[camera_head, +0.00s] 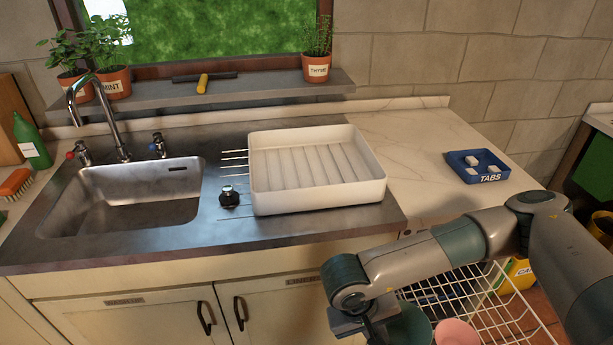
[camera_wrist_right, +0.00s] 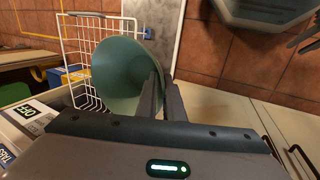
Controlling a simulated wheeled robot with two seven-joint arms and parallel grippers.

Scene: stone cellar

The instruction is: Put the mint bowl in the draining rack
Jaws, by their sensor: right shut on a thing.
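The mint bowl shows as a dull green bowl (camera_wrist_right: 118,75) in the right wrist view. Part of it (camera_head: 410,326) also shows at the bottom of the head view. My right gripper (camera_wrist_right: 163,82) is shut on its rim, and the bowl is tilted with its hollow partly facing the wrist camera. The bowl is over or beside a white wire basket (camera_head: 496,318); I cannot tell whether they touch. The draining rack (camera_head: 315,168), a white ridged tray with thin rods at its left, stands on the counter right of the sink and is empty. My left gripper is out of view.
A pink bowl (camera_head: 456,333) is beside the mint bowl at the wire basket. A dark knob-like object (camera_head: 229,197) stands just left of the rack. A blue TABS tray (camera_head: 477,166) sits on the right counter. The counter between it and the rack is clear.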

